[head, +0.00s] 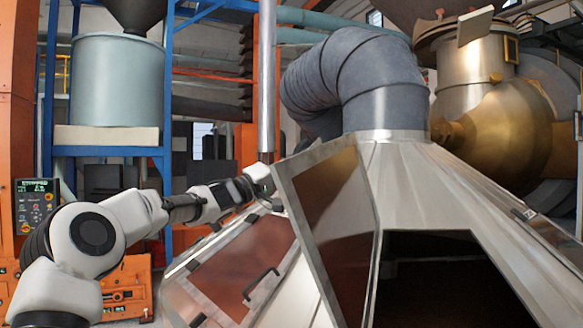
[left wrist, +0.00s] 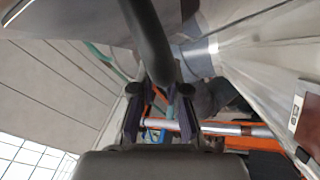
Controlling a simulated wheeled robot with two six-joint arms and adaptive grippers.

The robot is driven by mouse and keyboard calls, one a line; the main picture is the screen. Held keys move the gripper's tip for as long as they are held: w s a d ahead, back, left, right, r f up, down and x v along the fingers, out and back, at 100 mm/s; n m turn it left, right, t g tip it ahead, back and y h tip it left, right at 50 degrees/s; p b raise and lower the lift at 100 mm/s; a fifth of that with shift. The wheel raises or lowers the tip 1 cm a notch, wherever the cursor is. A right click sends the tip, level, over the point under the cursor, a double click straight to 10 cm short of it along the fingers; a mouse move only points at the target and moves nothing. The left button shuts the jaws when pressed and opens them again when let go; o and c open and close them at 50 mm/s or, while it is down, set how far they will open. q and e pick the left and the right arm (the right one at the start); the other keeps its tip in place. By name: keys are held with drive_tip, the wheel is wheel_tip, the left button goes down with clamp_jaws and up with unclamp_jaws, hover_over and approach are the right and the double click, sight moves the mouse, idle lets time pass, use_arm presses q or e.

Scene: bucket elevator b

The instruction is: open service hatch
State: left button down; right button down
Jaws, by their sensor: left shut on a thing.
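The service hatch (head: 325,215) is a metal-framed panel with a brownish see-through window. In the head view it stands swung out from the metal hood (head: 410,165), left of a dark opening (head: 445,285). My left gripper (head: 262,182) is at the hatch's far left edge, and its fingertips are partly hidden there. In the left wrist view a black bar handle (left wrist: 150,40) runs between the fingers of my left gripper (left wrist: 160,95), which is shut on it. My right gripper is in neither view.
A second framed window panel (head: 240,262) with a black handle (head: 262,284) lies flat on the hood's left face, below my left arm. A grey duct (head: 365,75) rises from the hood top. An orange cabinet with a control panel (head: 37,205) stands far left.

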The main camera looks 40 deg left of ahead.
use_arm(q)
drive_tip(key=shift+w+d+f, duration=0.1)
drive_tip(key=shift+w+f, duration=0.05)
drive_tip(key=shift+f, duration=0.3)
drive_tip(key=c, duration=1.2)
unclamp_jaws()
drive_tip(key=shift+w, duration=0.2)
drive_tip(key=v, duration=0.7)
drive_tip(key=shift+s, duration=0.15)
drive_tip(key=shift+s+a, duration=0.1)
drive_tip(key=shift+a, duration=0.15)
